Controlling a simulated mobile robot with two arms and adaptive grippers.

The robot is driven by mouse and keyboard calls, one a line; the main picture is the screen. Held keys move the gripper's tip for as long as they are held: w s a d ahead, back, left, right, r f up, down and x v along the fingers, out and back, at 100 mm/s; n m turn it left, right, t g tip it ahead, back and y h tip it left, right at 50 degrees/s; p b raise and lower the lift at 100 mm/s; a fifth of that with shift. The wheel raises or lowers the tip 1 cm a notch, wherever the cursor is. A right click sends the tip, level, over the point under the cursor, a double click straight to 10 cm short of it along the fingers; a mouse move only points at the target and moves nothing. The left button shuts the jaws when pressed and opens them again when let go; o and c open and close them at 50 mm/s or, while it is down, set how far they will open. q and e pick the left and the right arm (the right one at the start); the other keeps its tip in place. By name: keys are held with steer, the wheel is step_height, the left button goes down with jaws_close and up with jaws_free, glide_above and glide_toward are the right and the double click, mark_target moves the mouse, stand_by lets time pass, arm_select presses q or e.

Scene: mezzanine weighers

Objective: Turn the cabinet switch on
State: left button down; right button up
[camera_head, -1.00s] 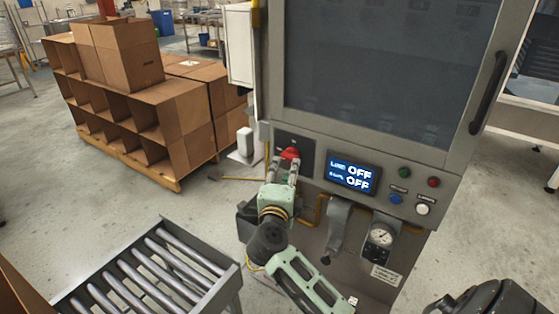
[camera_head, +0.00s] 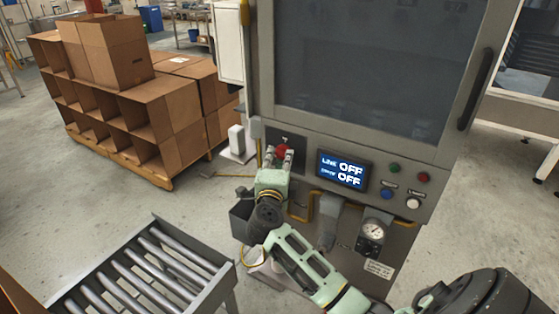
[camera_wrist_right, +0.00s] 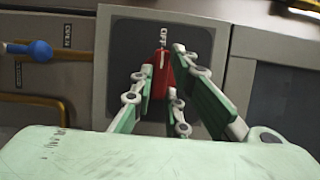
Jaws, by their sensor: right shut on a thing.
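The red cabinet switch (camera_head: 283,151) is on a dark plate at the left of the cabinet's control panel. In the right wrist view the red switch (camera_wrist_right: 161,75) shows between the fingers, its white mark pointing up to the OFF label. My right gripper (camera_head: 280,158) is shut on the switch; it also shows in the right wrist view (camera_wrist_right: 158,92). My left gripper is not in view.
Green, red, blue and white buttons (camera_head: 413,203) and a gauge (camera_head: 373,230) are right of the display. A roller conveyor (camera_head: 150,270) stands at lower left. Cardboard boxes (camera_head: 140,100) on a pallet stand behind. Open floor lies between.

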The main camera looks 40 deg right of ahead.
steer(key=shift+f, duration=0.1)
jaws_close()
steer(key=m+h+b, duration=0.1)
steer(key=m+b, duration=0.1)
steer(key=b, duration=0.2)
steer(key=f+m+b, duration=0.1)
steer(key=m+b, duration=0.2)
steer(key=b, duration=0.1)
steer(key=shift+t+h, duration=0.4)
steer(key=shift+w+r+m+h+b, duration=0.15)
steer(key=shift+m+h+b, duration=0.35)
steer(key=shift+m+b, duration=0.75)
steer(key=o, duration=0.8)
jaws_free()
steer(key=shift+r, duration=0.15)
steer(key=shift+a, duration=0.15)
